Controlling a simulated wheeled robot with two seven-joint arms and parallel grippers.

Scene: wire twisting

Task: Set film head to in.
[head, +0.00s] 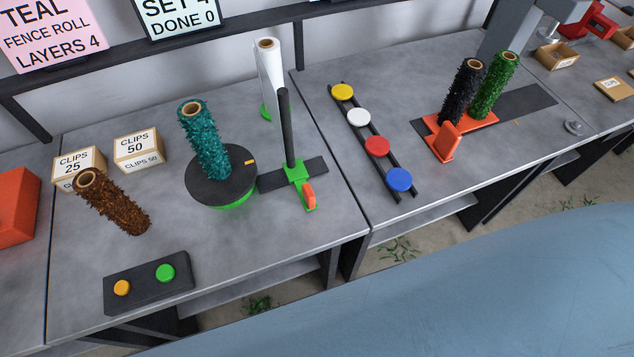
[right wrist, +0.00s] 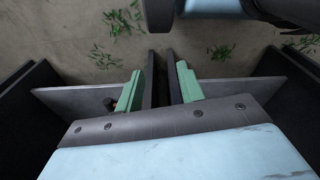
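The film stand is in the middle of the head view. A white film roll (head: 271,77) stands upright at the back of the table. In front of it is a black upright post (head: 287,125) on a green block (head: 298,172). The block sits on a dark rail (head: 270,181), beside the round turntable (head: 205,188). An orange lever (head: 308,196) is at the block's front end. My right gripper (right wrist: 160,72) shows in the right wrist view above the floor. Its fingers are a little apart with nothing between them. My left gripper is not in view.
A teal roll (head: 203,142) stands on the turntable. A brown roll (head: 113,203), clip boxes (head: 138,150) and a panel with two buttons (head: 148,283) are on the left. Coloured discs (head: 377,146) lie on a rack (head: 398,170) to the right. Black and green rolls (head: 492,87) stand farther right.

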